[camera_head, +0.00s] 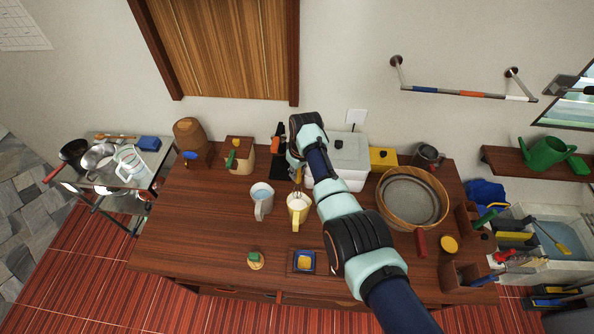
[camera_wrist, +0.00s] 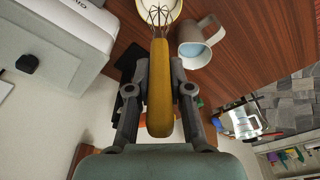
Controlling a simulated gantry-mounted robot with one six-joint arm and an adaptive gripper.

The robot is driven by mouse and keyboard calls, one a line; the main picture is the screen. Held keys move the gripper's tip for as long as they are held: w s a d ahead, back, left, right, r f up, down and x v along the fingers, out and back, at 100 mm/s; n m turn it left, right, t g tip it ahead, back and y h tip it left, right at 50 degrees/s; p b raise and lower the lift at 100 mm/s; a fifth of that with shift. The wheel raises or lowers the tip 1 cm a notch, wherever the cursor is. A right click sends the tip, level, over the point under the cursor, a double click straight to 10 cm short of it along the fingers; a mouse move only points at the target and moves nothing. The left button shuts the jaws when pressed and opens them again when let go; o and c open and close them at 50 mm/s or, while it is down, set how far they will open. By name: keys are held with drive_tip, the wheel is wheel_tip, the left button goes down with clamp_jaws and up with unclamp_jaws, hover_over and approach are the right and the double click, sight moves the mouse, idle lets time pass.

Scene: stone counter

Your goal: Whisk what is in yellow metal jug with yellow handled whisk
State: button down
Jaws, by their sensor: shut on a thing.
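The yellow metal jug (camera_head: 297,215) stands upright on the wooden table, with pale contents in its open top. My gripper (camera_wrist: 160,70) is shut on the yellow handle of the whisk (camera_wrist: 159,90), with one finger on each side. The whisk's wire end points at the jug's mouth, and its wires overlap the jug's rim (camera_wrist: 176,8) at the top of the wrist view. How deep the wires sit in the jug is hard to tell. In the head view my gripper is just above and behind the jug, partly hidden by my arm.
A grey-white jug (camera_head: 262,205) with bluish contents stands close to the left. A white box (camera_head: 345,155) is right behind my gripper, and a large round wooden sieve (camera_head: 412,200) is to the right.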

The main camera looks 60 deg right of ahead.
wheel_tip(320, 180, up, 5)
drive_tip(key=p, duration=0.4)
drive_tip(key=shift+r+p, duration=0.15)
drive_tip(key=shift+p, duration=0.25)
